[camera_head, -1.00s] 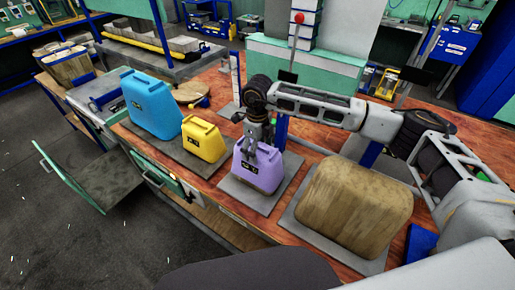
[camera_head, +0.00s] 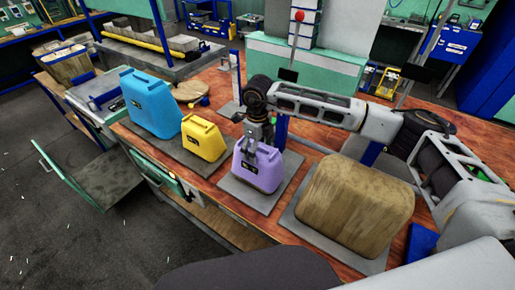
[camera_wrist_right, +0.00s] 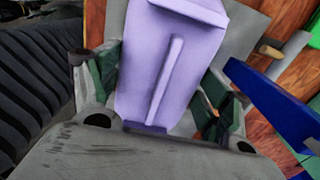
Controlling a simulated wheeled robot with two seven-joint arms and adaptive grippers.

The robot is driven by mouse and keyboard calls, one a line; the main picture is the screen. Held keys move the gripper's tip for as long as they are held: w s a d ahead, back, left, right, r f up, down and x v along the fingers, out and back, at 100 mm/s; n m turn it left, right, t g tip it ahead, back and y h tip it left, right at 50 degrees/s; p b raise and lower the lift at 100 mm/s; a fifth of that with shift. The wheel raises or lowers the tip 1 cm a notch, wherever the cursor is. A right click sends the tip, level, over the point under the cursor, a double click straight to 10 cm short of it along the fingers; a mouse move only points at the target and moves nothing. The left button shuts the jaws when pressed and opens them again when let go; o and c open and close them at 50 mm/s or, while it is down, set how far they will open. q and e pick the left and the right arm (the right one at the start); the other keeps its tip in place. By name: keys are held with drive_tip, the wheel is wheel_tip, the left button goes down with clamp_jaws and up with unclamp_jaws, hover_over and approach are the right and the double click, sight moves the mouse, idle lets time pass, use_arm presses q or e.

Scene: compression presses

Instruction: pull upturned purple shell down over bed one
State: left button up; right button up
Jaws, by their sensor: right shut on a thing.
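The purple shell (camera_head: 258,168) looks like a small jerrycan-shaped cover and stands on a flat grey plate (camera_head: 240,197) at the middle of the bench. My right gripper (camera_head: 259,138) reaches down onto its top from behind and is shut on it. In the right wrist view the purple shell (camera_wrist_right: 170,70) sits between the two fingers (camera_wrist_right: 165,115), with a raised rib along its face. The shell's underside and whatever it covers are hidden. My left gripper is not in view.
A yellow shell (camera_head: 203,138) and a taller blue shell (camera_head: 150,103) stand on plates to the left. A large brown block (camera_head: 352,205) sits on a grey plate close on the right. A green drawer or door (camera_head: 95,180) hangs open at the left.

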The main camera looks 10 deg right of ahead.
drive_tip(key=shift+f, duration=0.25)
drive_tip(key=o, duration=1.4)
drive_tip(key=shift+c, duration=0.2)
drive_tip(key=shift+r, duration=0.15)
wheel_tip(320, 180, up, 12)
idle(0.9)
